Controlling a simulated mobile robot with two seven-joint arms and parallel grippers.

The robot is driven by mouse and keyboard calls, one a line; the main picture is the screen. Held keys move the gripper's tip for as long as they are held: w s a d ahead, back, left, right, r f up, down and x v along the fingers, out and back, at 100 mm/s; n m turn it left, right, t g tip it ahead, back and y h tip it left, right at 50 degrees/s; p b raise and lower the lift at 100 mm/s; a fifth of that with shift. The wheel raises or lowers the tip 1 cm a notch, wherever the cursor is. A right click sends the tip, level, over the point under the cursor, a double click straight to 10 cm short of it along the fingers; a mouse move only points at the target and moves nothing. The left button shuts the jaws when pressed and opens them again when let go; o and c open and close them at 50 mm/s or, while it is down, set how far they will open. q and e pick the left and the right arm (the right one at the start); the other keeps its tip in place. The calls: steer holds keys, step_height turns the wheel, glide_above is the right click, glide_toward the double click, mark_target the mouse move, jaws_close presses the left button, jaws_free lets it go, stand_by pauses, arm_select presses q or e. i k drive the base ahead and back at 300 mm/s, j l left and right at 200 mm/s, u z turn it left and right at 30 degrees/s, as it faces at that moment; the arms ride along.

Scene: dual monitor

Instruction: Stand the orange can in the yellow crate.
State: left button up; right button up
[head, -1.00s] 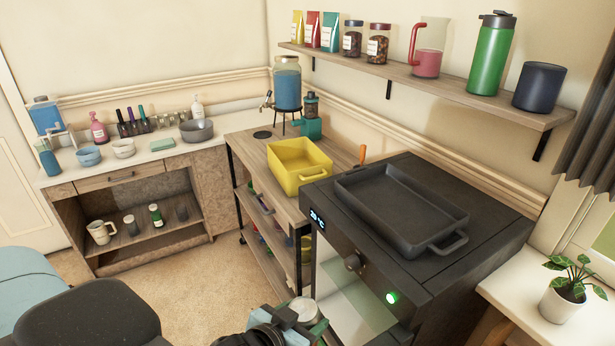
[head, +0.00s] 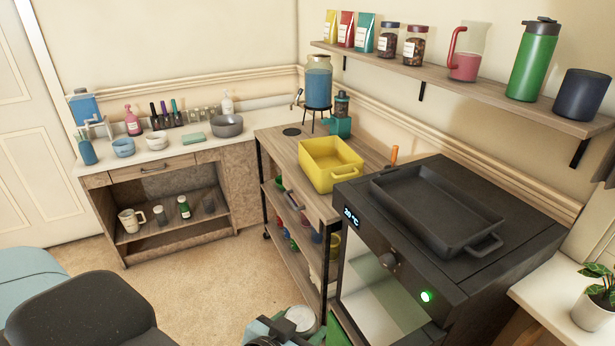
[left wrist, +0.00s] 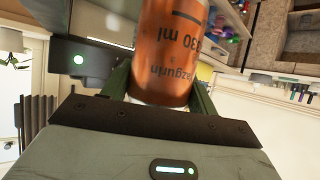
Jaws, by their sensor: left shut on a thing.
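The orange can (left wrist: 170,55) has dark printed text, which reads upside down in the left wrist view. My left gripper (left wrist: 160,95) is shut on it, with a green finger on either side. In the head view my left gripper (head: 284,332) is at the bottom edge, mostly cut off, and the can's pale round top (head: 301,318) shows there. The yellow crate (head: 347,179) stands on the wooden cart top, well above the gripper in the picture. Its visible inside looks empty. My right gripper is not in view.
A black oven (head: 475,262) with a black tray (head: 440,225) on top stands right of the crate. Behind the crate are a teal-based machine (head: 340,126) and a blue drink dispenser (head: 318,88). The wooden cart top (head: 290,150) has bare room left of the crate.

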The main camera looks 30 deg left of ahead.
mark_target(324, 167)
steer(key=k+j+u, duration=0.1)
steer(key=j, duration=0.25)
steer(key=k+j+u, duration=0.1)
steer(key=j, duration=0.25)
steer(key=j+z, duration=1.9)
steer(key=j, duration=0.2)
steer(key=j+z, duration=0.35)
steer(key=j, duration=0.35)
steer(key=j+u, duration=0.15)
steer(key=u, duration=0.2)
steer(key=i+j+u, duration=0.15)
steer(key=u, duration=0.2)
steer(key=i+j+u, duration=0.1)
steer(key=u, duration=0.25)
